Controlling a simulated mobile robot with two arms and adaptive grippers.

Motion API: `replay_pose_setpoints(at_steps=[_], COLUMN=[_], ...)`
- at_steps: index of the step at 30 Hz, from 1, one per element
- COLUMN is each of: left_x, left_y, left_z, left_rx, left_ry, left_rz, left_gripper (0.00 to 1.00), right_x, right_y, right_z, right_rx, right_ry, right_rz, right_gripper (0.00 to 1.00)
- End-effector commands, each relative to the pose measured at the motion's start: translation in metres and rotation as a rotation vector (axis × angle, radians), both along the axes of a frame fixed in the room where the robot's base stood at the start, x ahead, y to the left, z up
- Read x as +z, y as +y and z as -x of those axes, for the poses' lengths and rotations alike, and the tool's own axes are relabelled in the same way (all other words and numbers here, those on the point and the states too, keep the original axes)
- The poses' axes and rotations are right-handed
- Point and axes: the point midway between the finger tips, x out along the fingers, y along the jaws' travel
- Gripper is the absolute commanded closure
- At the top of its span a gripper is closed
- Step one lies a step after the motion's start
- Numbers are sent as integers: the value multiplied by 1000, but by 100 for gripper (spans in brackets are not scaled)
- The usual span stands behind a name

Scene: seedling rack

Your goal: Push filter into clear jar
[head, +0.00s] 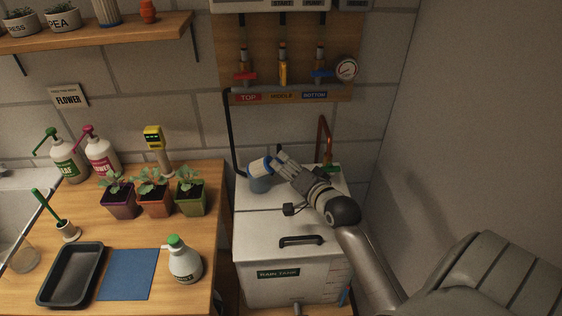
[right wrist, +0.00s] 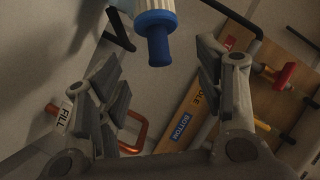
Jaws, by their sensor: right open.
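The filter (head: 259,167), a white cartridge with blue ends, is in the head view above the back left of the white tank. It is tilted. In the right wrist view its white ribbed body and blue end (right wrist: 158,38) show at the top. A bluish clear jar (head: 259,185) is just below it; whether the filter's lower end is inside the jar I cannot tell. My right gripper (head: 279,160) is open, with its fingertips close to the filter's right side. In the right wrist view the spread fingers (right wrist: 165,75) have an empty gap between them. My left gripper is out of view.
The white tank (head: 285,262) has a black handle (head: 301,240) on its lid. A copper pipe (head: 324,138) stands right of the jar. Valves and a gauge (head: 346,69) hang on the board above.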

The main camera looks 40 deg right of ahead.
Motion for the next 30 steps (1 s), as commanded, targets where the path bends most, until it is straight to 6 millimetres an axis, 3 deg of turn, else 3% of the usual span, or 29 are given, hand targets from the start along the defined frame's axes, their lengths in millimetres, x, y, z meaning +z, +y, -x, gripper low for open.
replay_pose_setpoints(at_steps=[9,15,21,30], left_x=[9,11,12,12], left_y=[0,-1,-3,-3], left_z=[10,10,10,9], left_rx=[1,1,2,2], left_ry=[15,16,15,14], left_rz=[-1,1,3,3], left_gripper=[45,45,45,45], right_x=[-11,-18,-22,-23], right_y=[-7,-10,-11,-11], right_z=[-54,-79,-91,-92], right_rx=[0,0,0,0], right_ry=[0,0,0,0], right_rz=[1,1,1,1], right_gripper=[38,38,38,38])
